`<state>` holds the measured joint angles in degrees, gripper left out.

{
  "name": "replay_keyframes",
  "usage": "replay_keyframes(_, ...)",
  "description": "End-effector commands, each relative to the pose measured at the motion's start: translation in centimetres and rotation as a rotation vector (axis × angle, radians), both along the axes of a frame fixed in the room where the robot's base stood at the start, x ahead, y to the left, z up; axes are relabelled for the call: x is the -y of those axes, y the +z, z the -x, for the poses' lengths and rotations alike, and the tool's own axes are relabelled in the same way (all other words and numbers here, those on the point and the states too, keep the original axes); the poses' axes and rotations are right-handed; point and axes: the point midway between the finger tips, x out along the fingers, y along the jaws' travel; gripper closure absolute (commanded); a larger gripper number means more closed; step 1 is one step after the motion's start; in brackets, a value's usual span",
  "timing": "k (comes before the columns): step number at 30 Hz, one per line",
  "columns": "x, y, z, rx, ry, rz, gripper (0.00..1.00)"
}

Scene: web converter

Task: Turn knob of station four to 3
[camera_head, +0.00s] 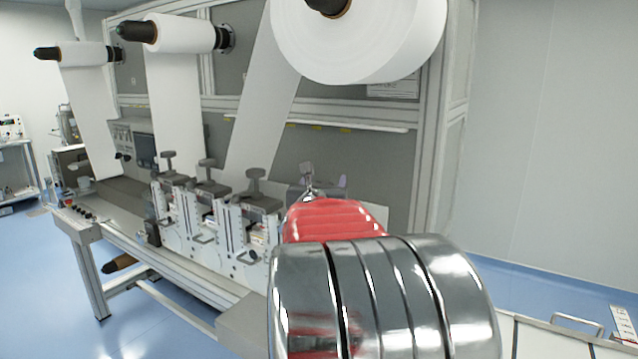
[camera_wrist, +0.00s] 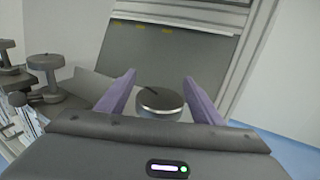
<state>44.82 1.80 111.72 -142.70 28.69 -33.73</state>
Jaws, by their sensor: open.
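A round dark knob with a silver rim (camera_wrist: 160,102) sits between the two purple fingers of my gripper (camera_wrist: 158,76) in the wrist view. The fingers are open, one on each side, with visible gaps to the knob. A short dark pointer shows on its upper left edge. No scale numbers can be read, so its setting cannot be told. In the head view my gripper (camera_head: 318,186) is at the right end of the row of stations, partly hidden behind my red and silver arm. The station under it is mostly hidden.
Three other stations with dark T-shaped knobs stand to the left; the nearest knob (camera_head: 256,176) is close to my gripper. A grey panel (camera_wrist: 165,50) rises behind the knob. A large white roll (camera_head: 360,40) hangs above.

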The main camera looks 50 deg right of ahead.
Motion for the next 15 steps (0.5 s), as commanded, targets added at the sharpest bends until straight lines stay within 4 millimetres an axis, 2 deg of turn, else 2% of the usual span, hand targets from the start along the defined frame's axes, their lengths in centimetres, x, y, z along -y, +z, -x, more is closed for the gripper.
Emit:
replay_keyframes(6, -0.02, 0.01, 0.01, 0.0, 0.0, 0.0, 0.41)
replay_keyframes(15, -0.04, 0.01, 0.01, 0.0, 0.0, 0.0, 0.62)
